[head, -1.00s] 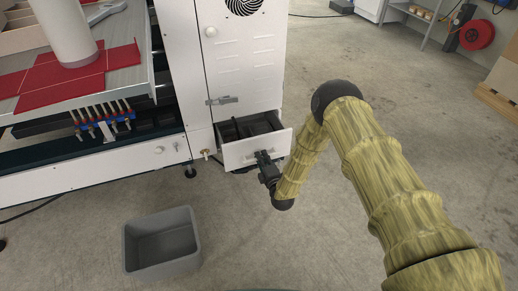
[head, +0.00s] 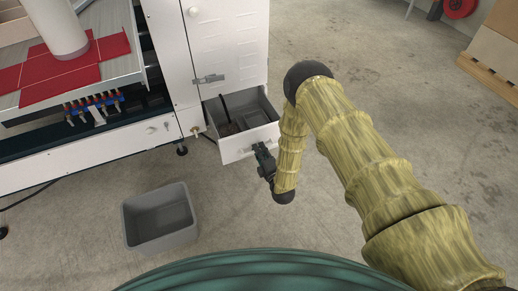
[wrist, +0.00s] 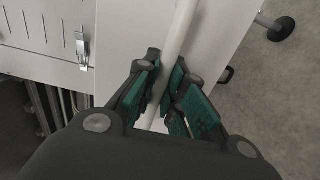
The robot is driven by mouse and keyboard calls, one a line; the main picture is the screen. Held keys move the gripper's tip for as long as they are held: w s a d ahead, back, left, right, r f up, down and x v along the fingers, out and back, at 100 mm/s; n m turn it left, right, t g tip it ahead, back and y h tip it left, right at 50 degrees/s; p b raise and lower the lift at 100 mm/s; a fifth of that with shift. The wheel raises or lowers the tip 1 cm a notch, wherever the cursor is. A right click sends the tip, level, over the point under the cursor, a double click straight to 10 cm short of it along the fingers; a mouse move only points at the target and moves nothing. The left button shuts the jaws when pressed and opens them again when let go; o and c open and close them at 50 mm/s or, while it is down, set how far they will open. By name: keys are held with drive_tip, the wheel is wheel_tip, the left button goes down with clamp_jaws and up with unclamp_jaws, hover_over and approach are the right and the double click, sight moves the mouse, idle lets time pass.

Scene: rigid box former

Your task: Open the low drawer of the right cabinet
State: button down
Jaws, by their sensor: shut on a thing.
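The low drawer (head: 238,147) of the white right cabinet (head: 230,50) is pulled well out, and dark items and a grey inside show in it. My gripper (head: 258,149) is at the drawer's front, on its handle. In the wrist view my gripper's teal-padded fingers (wrist: 169,92) are closed around the pale bar handle (wrist: 181,30). The white drawer front (wrist: 225,35) lies behind the bar. Part of the handle is hidden by the fingers.
A grey open bin (head: 160,217) stands on the floor left of the drawer. A machine table with red panels (head: 70,65) is at the left. A metal latch (head: 208,79) is on the cabinet above the drawer.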

drive_tip(key=c, duration=1.5)
unclamp_jaws()
drive_tip(key=v, duration=1.2)
